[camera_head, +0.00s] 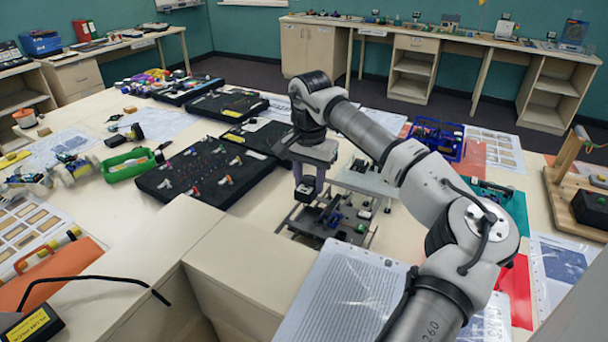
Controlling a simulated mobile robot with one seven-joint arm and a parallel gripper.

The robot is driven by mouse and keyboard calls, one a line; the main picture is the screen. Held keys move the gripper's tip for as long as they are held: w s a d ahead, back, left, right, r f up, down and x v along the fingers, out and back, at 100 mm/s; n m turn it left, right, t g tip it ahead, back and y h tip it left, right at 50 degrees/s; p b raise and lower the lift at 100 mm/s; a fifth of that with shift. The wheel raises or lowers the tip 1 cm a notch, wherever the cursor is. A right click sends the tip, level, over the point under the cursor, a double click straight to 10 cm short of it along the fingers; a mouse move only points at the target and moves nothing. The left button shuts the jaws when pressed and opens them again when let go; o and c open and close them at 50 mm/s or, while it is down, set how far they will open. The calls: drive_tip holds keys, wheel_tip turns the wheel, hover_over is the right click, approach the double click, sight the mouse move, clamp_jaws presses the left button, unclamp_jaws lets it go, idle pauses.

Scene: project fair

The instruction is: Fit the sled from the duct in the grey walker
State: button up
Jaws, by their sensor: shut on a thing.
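My gripper (308,182) points down near the middle of the table, below the bent grey and white arm. It is shut on a small dark piece, which I take to be the sled (304,193); its shape is mostly hidden by the fingers. A low grey-legged frame with dark parts and a small green part on it, probably the grey walker (335,222), stands just below and to the right of the gripper. I cannot tell whether the held piece touches it. I cannot make out the duct for certain.
A black pegboard tray (165,183) with coloured parts lies left of the gripper. A pale raised stand (368,181) is close on the right. A blue crate (436,138) and a green tray (130,164) stand farther out. Pale box walls (235,250) rise in front.

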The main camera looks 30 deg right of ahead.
drive_tip(key=shift+f+b, duration=2.05)
drive_tip(key=shift+f, duration=1.25)
drive_tip(key=shift+f, duration=0.1)
drive_tip(key=shift+s+a+f+b, duration=0.1)
drive_tip(key=shift+f+b, duration=0.25)
drive_tip(key=shift+f, duration=0.1)
idle(0.5)
drive_tip(key=o, duration=1)
drive_tip(key=shift+d+r+p, duration=0.25)
drive_tip(key=shift+r+p, duration=0.3)
drive_tip(key=shift+r, duration=0.2)
drive_tip(key=shift+a+r+p, duration=0.15)
drive_tip(key=shift+r+p, duration=1.75)
drive_tip(key=shift+r, duration=1.3)
